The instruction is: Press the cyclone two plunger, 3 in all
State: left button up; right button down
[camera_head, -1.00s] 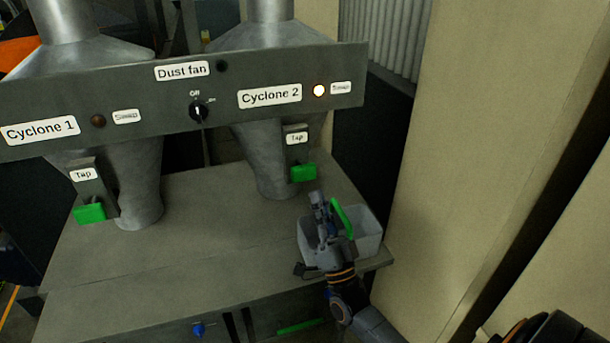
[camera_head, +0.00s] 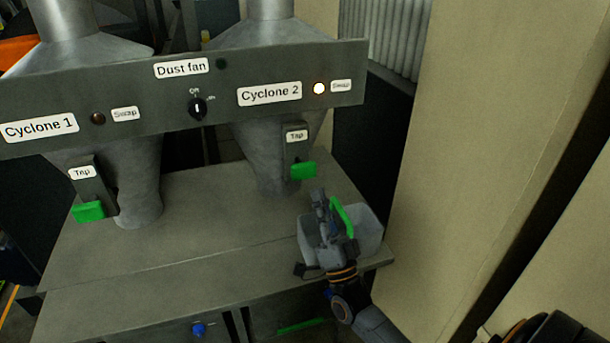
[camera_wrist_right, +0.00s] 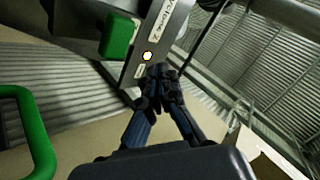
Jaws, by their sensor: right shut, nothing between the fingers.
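The green cyclone 2 plunger (camera_head: 303,170) sits at the foot of the bracket marked Tap, under the Cyclone 2 label (camera_head: 269,94). It also shows as a green block in the right wrist view (camera_wrist_right: 117,38). The round lamp (camera_head: 319,88) beside that label is lit. My right gripper (camera_head: 319,194) is below and slightly right of the plunger, apart from it. In the right wrist view its fingertips (camera_wrist_right: 161,73) are together, with nothing between them. My left gripper is not in view.
A grey bin (camera_head: 368,236) with a green handle (camera_head: 342,217) stands on the table (camera_head: 215,225), behind and around my right gripper. Cyclone 1 (camera_head: 140,180) has its own green plunger (camera_head: 89,211) at left. A beige wall (camera_head: 465,150) stands at right.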

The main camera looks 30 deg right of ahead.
aim_at(304, 171)
jog(key=s+m+y+b, duration=0.1)
jog(key=m+b, duration=0.1)
jog(key=m, duration=0.2)
jog(key=s+m+y+b, duration=0.1)
jog(key=m+b, duration=0.2)
jog(key=m, duration=0.2)
jog(key=s+a+m+b, duration=0.1)
jog(key=m+b, duration=0.1)
jog(key=m, duration=0.3)
jog(key=shift+s+y+b, duration=0.35)
jog(key=shift+y+b, duration=0.05)
jog(key=w+d+b, duration=0.2)
jog(key=w, duration=0.6)
jog(key=shift+w, duration=0.35)
jog(key=shift+w+d, duration=0.1)
jog(key=shift+w, duration=0.05)
dwell(0.5)
jog(key=shift+w+b, duration=0.25)
jog(key=shift+b, duration=0.05)
